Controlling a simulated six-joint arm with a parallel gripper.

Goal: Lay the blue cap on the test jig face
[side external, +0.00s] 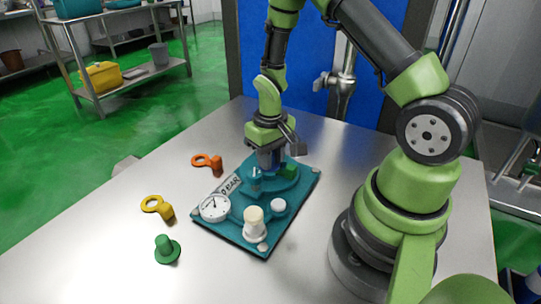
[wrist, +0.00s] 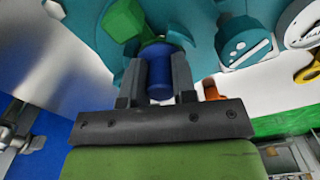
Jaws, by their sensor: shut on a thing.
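My gripper (side external: 268,160) points down over the back part of the teal test jig (side external: 285,226), close above its raised round face (side external: 284,185). In the wrist view my gripper (wrist: 157,75) is shut on the blue cap (wrist: 158,74), a dark blue cylinder between the two grey fingers. The round teal face (wrist: 90,45) lies beyond the cap in that view. A green block (wrist: 123,19) stands on the face beside the gripper. I cannot tell whether the cap touches the face, as the fingers and fittings hide its lower end.
The jig also bears a white dial gauge (side external: 214,208), a cream knob (side external: 254,221) and a white knob (side external: 278,205). An orange piece (side external: 207,161), a yellow piece (side external: 158,207) and a green flanged piece (side external: 166,249) lie left of it. The table's front left is clear.

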